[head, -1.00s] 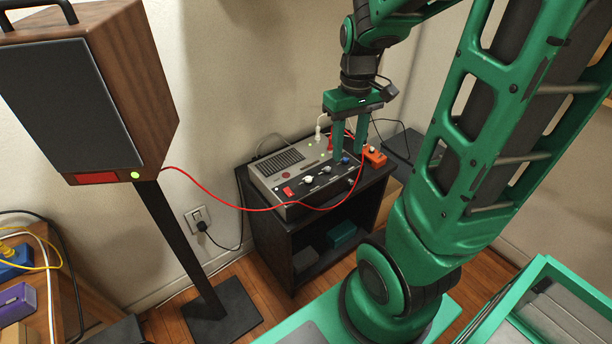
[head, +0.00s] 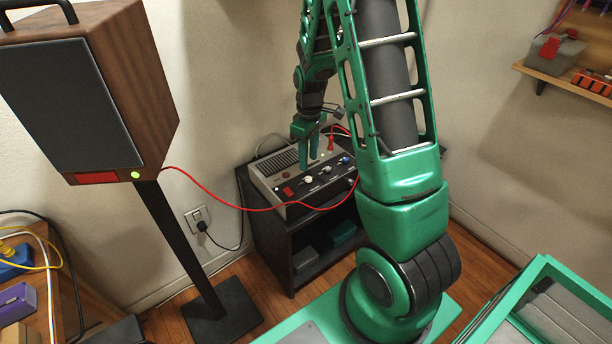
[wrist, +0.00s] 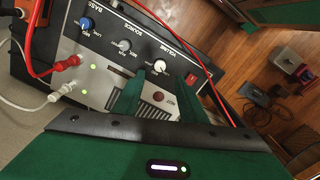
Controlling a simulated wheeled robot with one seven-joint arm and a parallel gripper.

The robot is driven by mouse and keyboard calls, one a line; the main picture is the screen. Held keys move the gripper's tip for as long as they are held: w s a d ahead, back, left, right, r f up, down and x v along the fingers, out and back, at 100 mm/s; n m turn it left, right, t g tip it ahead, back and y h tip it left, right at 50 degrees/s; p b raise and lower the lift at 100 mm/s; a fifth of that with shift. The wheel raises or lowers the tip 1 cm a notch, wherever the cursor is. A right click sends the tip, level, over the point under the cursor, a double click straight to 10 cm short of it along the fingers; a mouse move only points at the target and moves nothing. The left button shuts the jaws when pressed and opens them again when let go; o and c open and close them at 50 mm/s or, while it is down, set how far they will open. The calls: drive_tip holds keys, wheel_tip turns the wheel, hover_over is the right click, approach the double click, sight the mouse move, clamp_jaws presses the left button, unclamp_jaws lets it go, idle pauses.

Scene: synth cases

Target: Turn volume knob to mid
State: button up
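The amplifier (head: 262,182) is a grey box with a black front panel, on a dark stand. Its white knob (head: 308,178) is labelled VOLUME in the wrist view (wrist: 162,67), where the lettering is inverted. A grey knob (wrist: 124,45) labelled SOURCE and a blue knob (wrist: 87,24) labelled BASS sit in the same row. My gripper (head: 309,162) points down just above the amplifier, close to the white knob. In the wrist view its fingers (wrist: 155,82) are apart with nothing between them; the white knob shows just beyond the tips. I cannot tell whether they touch the amplifier.
A red switch (head: 288,191) is beside the white knob. A red cable (head: 245,208) runs from the speaker (head: 150,80) across the amplifier's front. Red and white plugs (wrist: 65,64) stand on its top. A wall shelf (head: 565,80) is at right.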

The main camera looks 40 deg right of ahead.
sight(308, 178)
wheel_tip(308, 178, down, 8)
drive_tip(key=shift+r, duration=0.1)
idle(0.4)
clamp_jaws()
drive_tip(key=shift+a, duration=0.15)
